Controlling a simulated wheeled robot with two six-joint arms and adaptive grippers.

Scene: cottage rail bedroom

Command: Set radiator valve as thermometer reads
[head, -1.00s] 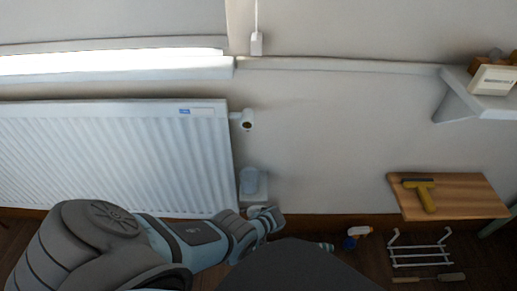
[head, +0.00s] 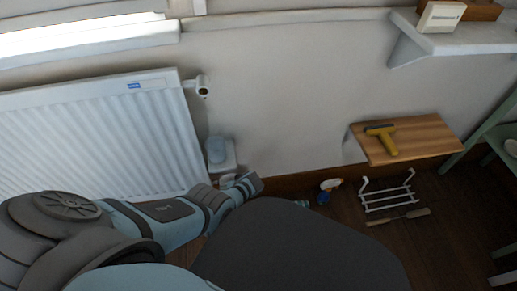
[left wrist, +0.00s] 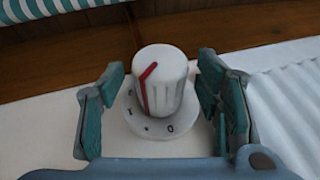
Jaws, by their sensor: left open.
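A white ribbed valve knob (left wrist: 165,80) with a red pointer line stands on a round white dial (left wrist: 150,124) in the left wrist view. The red line runs across the cap and down the near left side, towards the small dark dial marks. My left gripper (head: 250,183) is open, with one finger on each side of the knob; I see no contact. In the head view it is low beside the lower right of the white radiator (head: 100,135). A cream box with a scale, perhaps the thermometer (head: 441,16), stands on the wall shelf; its reading is too small to tell.
A pale cylinder (head: 217,150) is beside the radiator. A pipe fitting (head: 201,86) juts from its upper right. A wooden board (head: 420,138) holds a yellow-handled scraper (head: 382,139). A spray bottle (head: 328,190) and white rack (head: 388,193) are on the floor.

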